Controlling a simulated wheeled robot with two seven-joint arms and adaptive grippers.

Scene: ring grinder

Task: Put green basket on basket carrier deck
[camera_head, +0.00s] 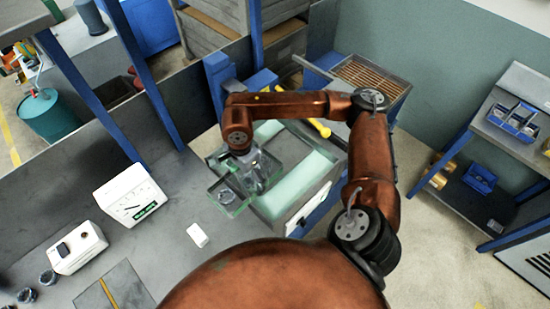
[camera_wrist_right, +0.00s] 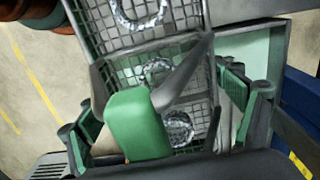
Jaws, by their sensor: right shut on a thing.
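The green basket (camera_head: 229,196) is a wire-mesh basket with a green rim and metal rings inside. My right gripper (camera_head: 262,172) is shut on it and holds it above or at the left edge of a grey box with pale green pads (camera_head: 305,180). I cannot tell whether the basket touches anything below. In the right wrist view, the basket's green handle (camera_wrist_right: 137,125) is between the fingers, with mesh and rings (camera_wrist_right: 180,128) behind it. I cannot tell for sure which surface is the basket carrier deck. My left gripper is not in view.
A white gauge (camera_head: 131,195) and a small white device (camera_head: 75,246) stand on the grey bench at left. A slatted-top unit (camera_head: 370,78) stands behind my arm. Blue posts rise at the back.

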